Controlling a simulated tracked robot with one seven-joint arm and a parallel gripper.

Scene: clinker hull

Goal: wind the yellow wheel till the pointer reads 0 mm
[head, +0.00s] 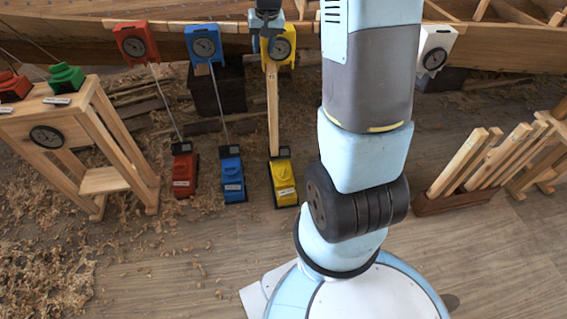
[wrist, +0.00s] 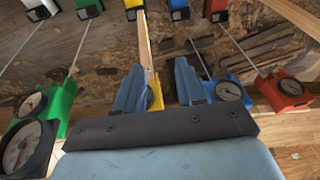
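The yellow gauge box (head: 291,46) sits at the hull's edge in the head view, with a round dark dial (head: 280,48) on its face. The pointer reading is too small to make out. A wooden post (head: 273,110) runs from it down to a yellow base (head: 284,182) on the floor. No separate yellow wheel can be picked out. My gripper (head: 267,36) is at the yellow box, partly covering its upper left. In the wrist view my gripper (wrist: 158,78) has its blue fingers apart. Part of the yellow box (wrist: 157,94) shows between them, the rest hidden. Contact cannot be told.
Red (head: 135,43) and blue (head: 204,44) gauge boxes with thin rods stand left; a white one (head: 436,47) stands right. A wooden stand (head: 84,124) is far left, and a rack of wooden bars (head: 452,200) is right. Shavings litter the floor.

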